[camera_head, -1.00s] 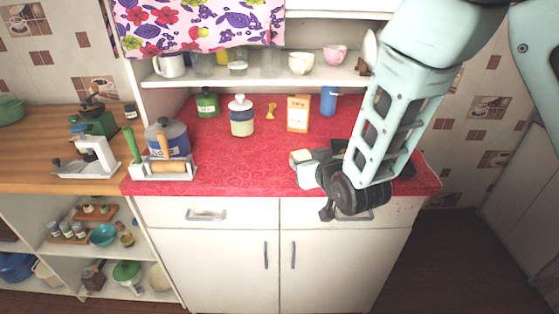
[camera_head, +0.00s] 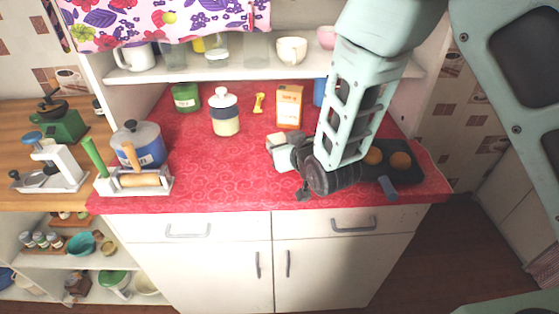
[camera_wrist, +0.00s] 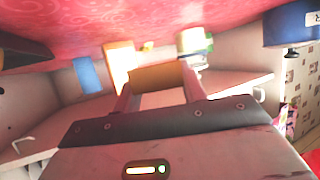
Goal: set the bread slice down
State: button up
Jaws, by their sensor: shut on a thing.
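The bread slice is a tan block (camera_wrist: 155,77) held between the two fingers of my gripper (camera_wrist: 157,84) in the wrist view. In the head view my gripper (camera_head: 282,148) is over the red counter (camera_head: 225,180), left of the dark tray and in front of the orange and white carton. There the slice is small and mostly hidden by the fingers. I cannot tell whether it touches the counter.
A dark tray (camera_head: 408,184) with round orange-brown items lies at the right, partly behind my arm. The carton (camera_head: 289,106), a white-lidded jar (camera_head: 225,113), a green jar (camera_head: 186,97) and a blue pot (camera_head: 138,145) stand on the counter. The front middle is clear.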

jog(key=shift+f+p, duration=0.5)
jog(key=shift+f, duration=2.55)
jog(key=o, duration=0.9)
jog(key=shift+f, duration=0.1)
jog(key=shift+o, duration=0.2)
jog(key=v, duration=0.7)
jog(key=b+v, duration=0.1)
jog(key=v, duration=0.2)
jog(key=shift+s+r, duration=0.15)
jog(key=shift+r, duration=0.25)
jog(key=shift+p+v, duration=0.45)
jog(key=shift+v, duration=0.4)
